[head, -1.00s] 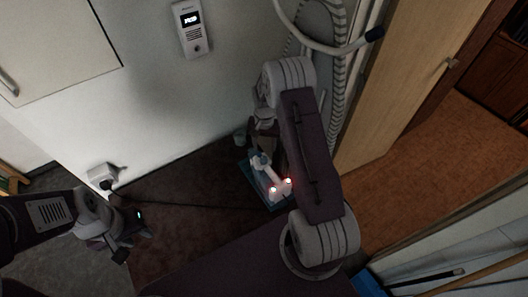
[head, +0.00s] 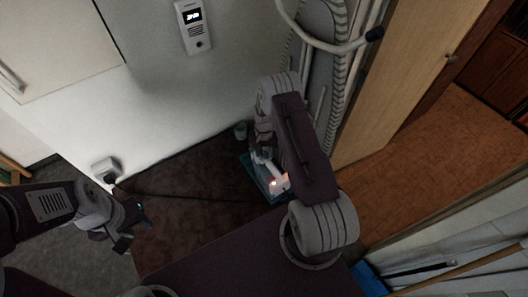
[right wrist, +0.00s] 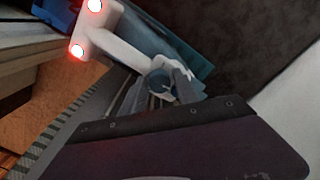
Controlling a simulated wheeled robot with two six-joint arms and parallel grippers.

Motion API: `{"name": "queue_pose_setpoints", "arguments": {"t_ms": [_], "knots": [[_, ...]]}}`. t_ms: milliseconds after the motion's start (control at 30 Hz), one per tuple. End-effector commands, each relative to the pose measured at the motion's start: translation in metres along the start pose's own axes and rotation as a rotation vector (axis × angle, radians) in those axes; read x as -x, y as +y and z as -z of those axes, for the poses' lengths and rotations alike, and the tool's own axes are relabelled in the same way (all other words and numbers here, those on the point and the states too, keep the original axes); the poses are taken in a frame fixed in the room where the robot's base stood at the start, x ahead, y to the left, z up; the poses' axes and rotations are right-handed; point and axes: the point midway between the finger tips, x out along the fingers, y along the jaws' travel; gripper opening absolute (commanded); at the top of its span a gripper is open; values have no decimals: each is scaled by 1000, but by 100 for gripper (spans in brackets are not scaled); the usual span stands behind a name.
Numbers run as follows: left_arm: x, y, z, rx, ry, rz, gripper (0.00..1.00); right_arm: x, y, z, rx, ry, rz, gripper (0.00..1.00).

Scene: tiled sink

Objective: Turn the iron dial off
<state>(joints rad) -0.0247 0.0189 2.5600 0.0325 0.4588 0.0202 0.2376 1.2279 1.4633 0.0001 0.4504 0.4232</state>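The white iron (head: 277,183) lies on a blue base (head: 252,176) on the dark surface, partly hidden by my right arm. In the right wrist view, two red lights glow on the white body of the iron (right wrist: 112,35). A round grey-blue dial (right wrist: 161,82) sits near the body's far end. My right gripper (right wrist: 160,92) is open, with one finger on each side of the dial; I cannot tell whether they touch it. In the head view, my right gripper (head: 257,152) is mostly hidden by its arm. My left gripper (head: 130,226) is open and empty, away from the iron.
A wall socket with a plug (head: 105,170) feeds a dark cord across the dark surface. A small grey cup-like item (head: 240,131) stands behind the iron. An intercom (head: 193,27) hangs on the wall. A wooden door (head: 400,80) stands at the right.

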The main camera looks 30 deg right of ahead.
Motion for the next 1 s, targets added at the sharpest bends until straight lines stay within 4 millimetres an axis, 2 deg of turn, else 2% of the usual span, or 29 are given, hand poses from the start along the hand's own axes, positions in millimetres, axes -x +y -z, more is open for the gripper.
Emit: {"name": "queue_pose_setpoints", "arguments": {"t_ms": [33, 100, 367, 567, 1000], "knots": [[0, 0, 0, 0, 0, 0, 36, 0, 0, 0, 0, 0, 0, 20], [0, 0, 0, 0, 0, 0, 36, 0, 0, 0, 0, 0, 0, 0], [-2, 0, 0, 0, 0, 0, 36, 0, 0, 0, 17, 0, 0, 0], [-10, 0, -1, 0, 0, 0, 36, -1, 0, 1, 103, 2, 1, 0], [-34, -1, -4, 0, 0, 0, 36, -2, 1, 1, 493, 2, 0, 0]]}}
